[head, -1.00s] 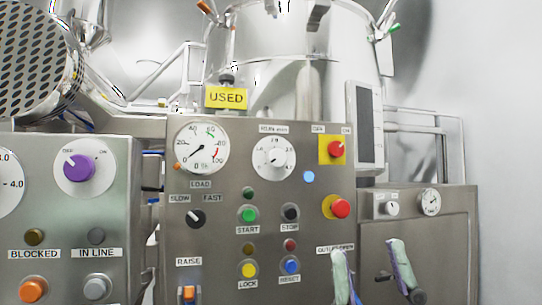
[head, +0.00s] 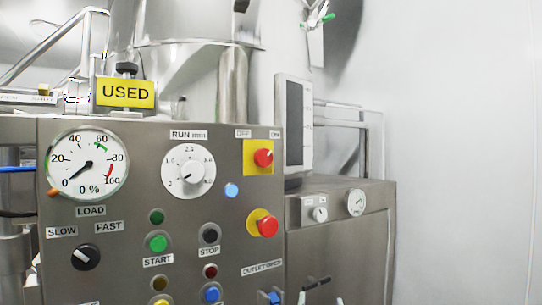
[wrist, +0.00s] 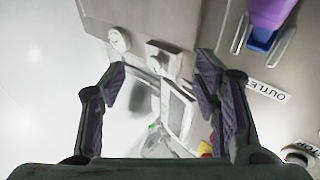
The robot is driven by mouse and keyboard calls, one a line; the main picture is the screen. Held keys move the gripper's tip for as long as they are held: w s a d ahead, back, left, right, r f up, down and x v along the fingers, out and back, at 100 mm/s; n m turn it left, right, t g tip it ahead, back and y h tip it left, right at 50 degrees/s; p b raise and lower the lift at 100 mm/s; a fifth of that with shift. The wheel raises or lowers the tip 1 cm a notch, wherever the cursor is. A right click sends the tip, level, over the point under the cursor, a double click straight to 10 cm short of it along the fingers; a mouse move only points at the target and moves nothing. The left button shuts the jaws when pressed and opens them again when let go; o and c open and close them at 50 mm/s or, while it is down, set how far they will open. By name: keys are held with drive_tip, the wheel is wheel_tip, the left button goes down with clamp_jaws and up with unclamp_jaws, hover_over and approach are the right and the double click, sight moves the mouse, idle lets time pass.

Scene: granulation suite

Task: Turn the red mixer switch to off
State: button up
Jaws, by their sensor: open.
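The red mixer switch (head: 263,158) is a red knob on a yellow square plate at the upper right of the steel panel in the head view. OFF is printed above its left, ON above its right. Its marker appears to point up and right, toward ON. My gripper (wrist: 162,75) is open and empty in the wrist view, its dark fingers spread wide. In the head view only its fingertips seem to show at the bottom edge, well below the switch. In the wrist view a bit of red and yellow shows by the right finger; I cannot tell which control it is.
A red button (head: 267,226) on a yellow base sits just below the switch. A grey display (head: 293,125) stands right of it. A dial (head: 188,172), a gauge (head: 87,164) and several buttons fill the panel. A lower cabinet (head: 340,245) and clear white wall lie right.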

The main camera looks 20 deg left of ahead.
drive_tip(key=w+d+r+g+y+p, duration=0.1)
drive_tip(key=w+d+r+y, duration=0.2)
drive_tip(key=r, duration=0.4)
drive_tip(key=n+g+y+p, duration=0.45)
drive_tip(key=n+y, duration=0.35)
drive_tip(key=y, duration=0.2)
approach(266, 161)
drive_tip(key=shift+g, duration=0.35)
drive_tip(key=x, duration=0.7)
drive_tip(key=shift+w+a+r+b, duration=0.1)
drive_tip(key=shift+r+b, duration=0.2)
drive_tip(key=shift+r, duration=0.1)
drive_tip(key=shift+w+a+r, duration=0.1)
drive_tip(key=shift+w+a, duration=0.3)
drive_tip(key=shift+a, duration=0.1)
drive_tip(key=shift+c, duration=0.3)
drive_tip(key=c, duration=1.1)
